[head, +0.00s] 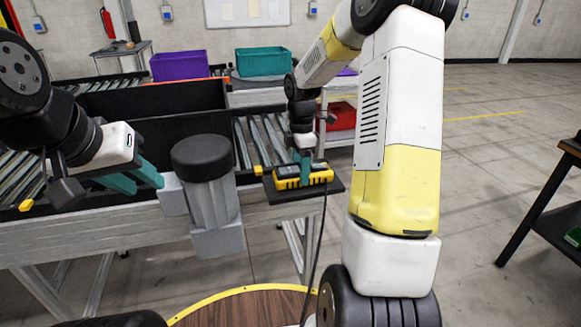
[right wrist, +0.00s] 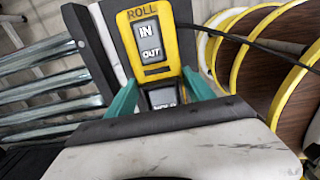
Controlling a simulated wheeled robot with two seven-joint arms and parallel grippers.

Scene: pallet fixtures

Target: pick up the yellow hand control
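The yellow hand control (head: 318,176) lies on a small black plate (head: 281,193) at the conveyor's front edge. In the right wrist view the hand control (right wrist: 158,42) shows a "ROLL" label with "IN" and "OUT" buttons. My right gripper (head: 304,158) points down at it, with teal fingers (right wrist: 162,85) on either side of its body. Gaps between fingers and control are too small to judge, so I cannot tell whether they press on it. My left gripper (head: 142,181) is open and empty, its fingers apart, left of a grey cylinder.
The grey cylinder with a black cap (head: 208,185) stands between my grippers. A black cable (head: 319,230) runs down from the hand control. Behind are a black bin (head: 165,98), a purple crate (head: 180,66), a teal crate (head: 263,62) and a red bin (head: 340,118).

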